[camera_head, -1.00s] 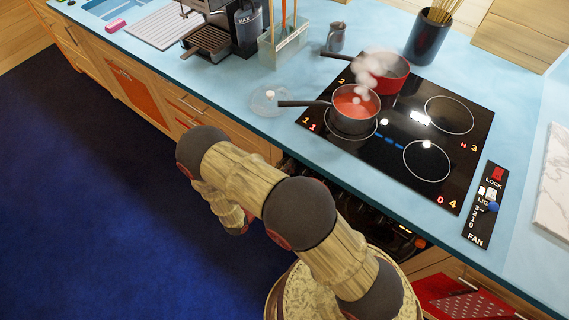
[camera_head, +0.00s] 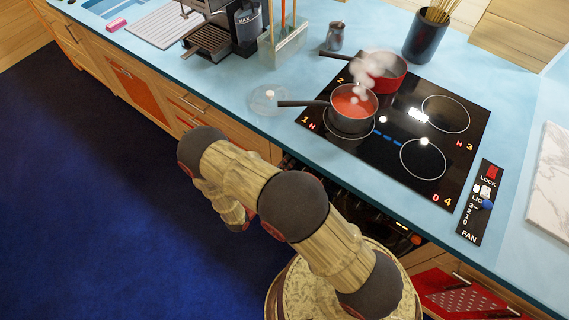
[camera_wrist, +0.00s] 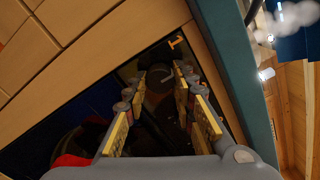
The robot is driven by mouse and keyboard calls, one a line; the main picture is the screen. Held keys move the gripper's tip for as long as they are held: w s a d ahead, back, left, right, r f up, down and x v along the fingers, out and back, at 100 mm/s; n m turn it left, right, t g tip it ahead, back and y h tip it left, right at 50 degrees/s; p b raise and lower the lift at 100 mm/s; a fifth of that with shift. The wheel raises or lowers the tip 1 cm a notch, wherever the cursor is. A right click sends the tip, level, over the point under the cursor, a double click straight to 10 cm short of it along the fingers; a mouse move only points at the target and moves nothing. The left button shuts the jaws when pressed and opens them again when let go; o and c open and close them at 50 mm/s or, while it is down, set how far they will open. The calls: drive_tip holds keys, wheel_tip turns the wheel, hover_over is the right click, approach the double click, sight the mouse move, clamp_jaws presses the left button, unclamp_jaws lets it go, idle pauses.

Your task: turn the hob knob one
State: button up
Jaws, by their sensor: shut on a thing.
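Hob knob one (camera_wrist: 158,84) is a dark round knob with a pale mark, beside an orange "1" on a dark panel in the wrist view. My gripper (camera_wrist: 160,71) is shut on this knob, one yellow-lined finger on each side. In the head view the knob and gripper are hidden; my arm shows in front of the counter. The black hob (camera_head: 400,172) shows "1" and "H" at its front left corner. A dark pan (camera_head: 350,124) with red contents sits on the front left ring.
A red pan (camera_head: 392,76) stands behind, with steam nearby. A clear lid (camera_head: 268,98) lies left of the hob. The fan and light panel (camera_head: 470,222) is on the right. The counter edge (camera_wrist: 228,80) runs close beside my gripper.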

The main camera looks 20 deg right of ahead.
idle(0.3)
drive_tip(key=o, duration=1.1)
drive_tip(key=shift+o, duration=0.3)
drive_tip(key=v, duration=1.2)
